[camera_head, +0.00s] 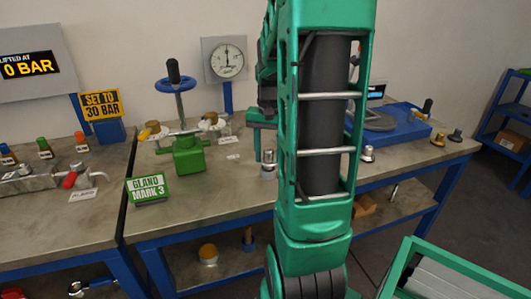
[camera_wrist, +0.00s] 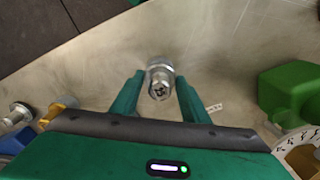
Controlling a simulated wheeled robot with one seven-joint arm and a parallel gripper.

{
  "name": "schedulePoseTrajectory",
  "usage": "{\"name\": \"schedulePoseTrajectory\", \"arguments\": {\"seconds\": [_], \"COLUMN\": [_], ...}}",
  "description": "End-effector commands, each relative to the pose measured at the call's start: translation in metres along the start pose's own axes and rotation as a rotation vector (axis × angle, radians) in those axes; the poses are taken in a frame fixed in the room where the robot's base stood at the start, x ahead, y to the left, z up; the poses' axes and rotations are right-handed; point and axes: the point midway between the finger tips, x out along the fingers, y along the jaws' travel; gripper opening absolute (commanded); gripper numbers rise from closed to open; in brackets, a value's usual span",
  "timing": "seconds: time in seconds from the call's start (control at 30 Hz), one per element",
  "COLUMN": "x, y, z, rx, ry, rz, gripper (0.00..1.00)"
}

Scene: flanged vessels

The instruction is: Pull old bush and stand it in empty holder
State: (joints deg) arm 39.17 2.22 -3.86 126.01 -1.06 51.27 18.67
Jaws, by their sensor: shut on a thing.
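In the wrist view, my gripper (camera_wrist: 160,82) is shut on a small silver metal bush (camera_wrist: 159,80), with a finger on each side. Its near end shows dark marks, and a paler round part shows behind it. In the head view, the bush (camera_head: 268,156) is at the left of my arm, low over or on the bench; my arm partly hides the gripper (camera_head: 264,142). I cannot tell whether the bush is clear of what is under it. A small silver part (camera_head: 367,154) stands right of my arm; I cannot tell if it is a holder or is empty.
A green valve body (camera_head: 188,157) with a blue handwheel (camera_head: 175,83) stands left, behind a "GLAND MARK 3" sign (camera_head: 148,190). A pressure gauge (camera_head: 225,60) is behind. A blue platform (camera_head: 400,125) and small brass part (camera_head: 437,138) are at right.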

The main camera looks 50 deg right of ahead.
Motion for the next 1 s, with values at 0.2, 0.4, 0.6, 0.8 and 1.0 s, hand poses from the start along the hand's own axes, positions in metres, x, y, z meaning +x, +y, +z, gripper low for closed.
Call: {"name": "schedulePoseTrajectory", "arguments": {"seconds": [0.2,0.4,0.6,0.8,1.0], "x": [0.006,0.011,0.016,0.020,0.019], "y": [0.000,0.000,0.000,0.000,0.000], "z": [0.000,0.000,0.000,0.000,0.000], "rx": [0.000,0.000,0.000,0.001,0.001], "ry": [0.000,-0.001,-0.001,0.001,0.000], "rz": [0.000,0.000,0.000,0.000,0.000], "gripper": [0.06,0.06,0.06,0.51,0.63]}}
